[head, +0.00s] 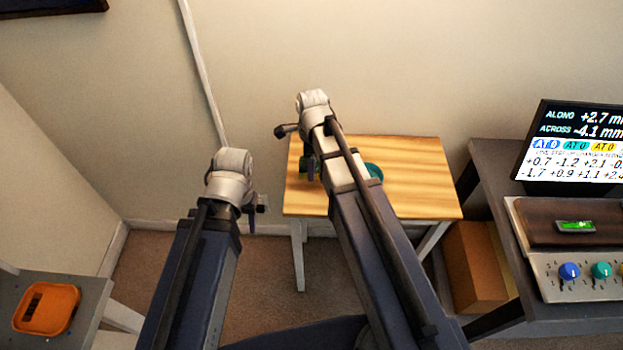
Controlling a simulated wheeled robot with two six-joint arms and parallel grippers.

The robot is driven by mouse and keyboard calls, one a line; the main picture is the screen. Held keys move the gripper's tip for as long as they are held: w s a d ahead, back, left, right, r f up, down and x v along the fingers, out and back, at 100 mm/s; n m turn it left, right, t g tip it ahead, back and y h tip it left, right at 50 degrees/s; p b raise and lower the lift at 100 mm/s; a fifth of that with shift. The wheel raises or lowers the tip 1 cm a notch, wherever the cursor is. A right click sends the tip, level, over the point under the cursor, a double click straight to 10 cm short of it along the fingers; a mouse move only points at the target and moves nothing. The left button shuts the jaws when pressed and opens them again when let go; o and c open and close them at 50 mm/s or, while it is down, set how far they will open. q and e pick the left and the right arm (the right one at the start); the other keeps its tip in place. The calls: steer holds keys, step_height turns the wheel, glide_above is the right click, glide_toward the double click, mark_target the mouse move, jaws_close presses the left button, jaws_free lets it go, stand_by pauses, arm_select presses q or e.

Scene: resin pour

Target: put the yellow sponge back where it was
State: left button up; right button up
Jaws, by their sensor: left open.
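I cannot see a yellow sponge in the head view. My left gripper (252,207) hangs in front of the wall, left of the small wooden table (420,190). It is open, and I see nothing held in it. My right gripper (311,165) is over the left part of that table, largely hidden behind its own wrist and arm. I cannot tell whether it is open or shut. A dark green thing beside it and a teal round thing (374,171) on the table are partly covered by my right arm.
An orange tray (68,318) with dark marks or contents lies on a grey table at lower left. At right, a dark desk (490,160) carries a screen (572,145) and a panel with coloured knobs (585,275). A brown box (472,270) stands beneath. The wooden table's right side is clear.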

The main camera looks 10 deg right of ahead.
step_height(320, 180, down, 4)
steer(key=b, duration=0.3)
steer(key=shift+r, duration=0.2)
steer(key=shift+b, duration=0.3)
steer(key=shift+f, duration=0.2)
steer(key=o, duration=1.2)
steer(key=shift+r, duration=0.1)
step_height(320, 180, up, 12)
steer(key=p, duration=1.2)
steer(key=shift+r, duration=0.15)
